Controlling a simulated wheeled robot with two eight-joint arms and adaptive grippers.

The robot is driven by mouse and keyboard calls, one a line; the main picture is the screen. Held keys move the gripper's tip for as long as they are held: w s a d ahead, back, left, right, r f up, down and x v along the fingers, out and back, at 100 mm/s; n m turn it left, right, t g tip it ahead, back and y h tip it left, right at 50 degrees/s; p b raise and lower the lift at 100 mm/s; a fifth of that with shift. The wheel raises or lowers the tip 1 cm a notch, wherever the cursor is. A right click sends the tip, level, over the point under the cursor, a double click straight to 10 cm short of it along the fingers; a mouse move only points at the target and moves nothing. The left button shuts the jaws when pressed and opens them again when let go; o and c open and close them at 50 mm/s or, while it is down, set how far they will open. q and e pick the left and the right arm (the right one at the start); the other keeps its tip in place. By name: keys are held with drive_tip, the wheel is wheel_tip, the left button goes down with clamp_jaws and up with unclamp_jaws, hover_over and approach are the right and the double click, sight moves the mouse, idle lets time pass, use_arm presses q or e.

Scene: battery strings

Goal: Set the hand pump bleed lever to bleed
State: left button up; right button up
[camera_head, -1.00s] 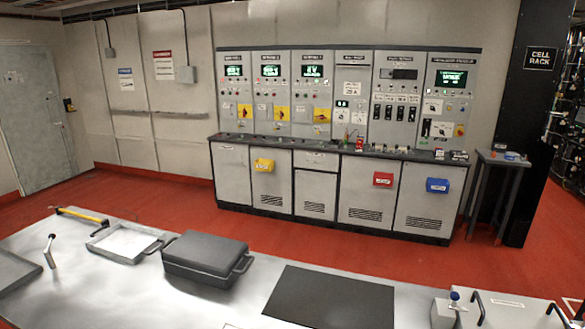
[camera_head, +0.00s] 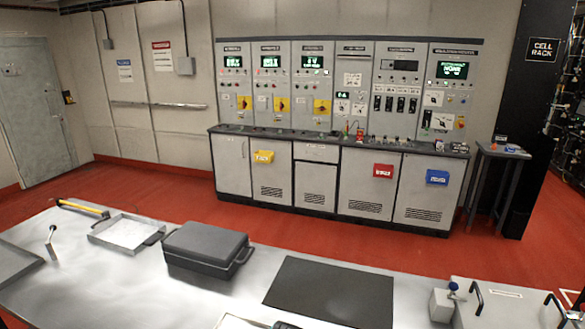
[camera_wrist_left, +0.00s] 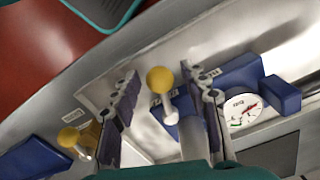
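In the left wrist view, my left gripper (camera_wrist_left: 163,108) is open, with its two dark padded fingers spread apart. A yellow ball knob (camera_wrist_left: 160,80) on a pale stem shows between the fingers, apart from both pads in the picture; its depth is hard to judge. A second yellow knob (camera_wrist_left: 68,137) on a pale stem with a brass-coloured part sits left of the left finger, near a small label. Which knob is the bleed lever I cannot tell; the labels are unreadable. A round gauge (camera_wrist_left: 242,112) with a red needle is right of the fingers. The right gripper is not in view.
Blue blocks (camera_wrist_left: 282,94) lie near the gauge. On the steel table in the head view are a dark case (camera_head: 205,245), a shallow tray (camera_head: 125,233), a black mat (camera_head: 330,292) and a box with handles (camera_head: 510,305). Control cabinets (camera_head: 345,100) stand behind, across red floor.

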use_arm(q)
wheel_tip(320, 180, up, 7)
drive_tip(key=p, duration=0.5)
drive_tip(key=shift+r, duration=0.1)
drive_tip(key=shift+a, duration=0.2)
drive_tip(key=s+a+r+n+t+b, duration=0.1)
drive_tip(key=s+a+r+n+t, duration=0.2)
drive_tip(key=a+r, duration=0.2)
drive_tip(key=s+a+r+n+t+b, duration=0.1)
drive_tip(key=s+a+r+n+t, duration=0.2)
drive_tip(key=a, duration=0.8)
drive_tip(key=shift+r+n+t, duration=0.5)
drive_tip(key=shift+r+n, duration=0.1)
drive_tip(key=shift+r, duration=0.25)
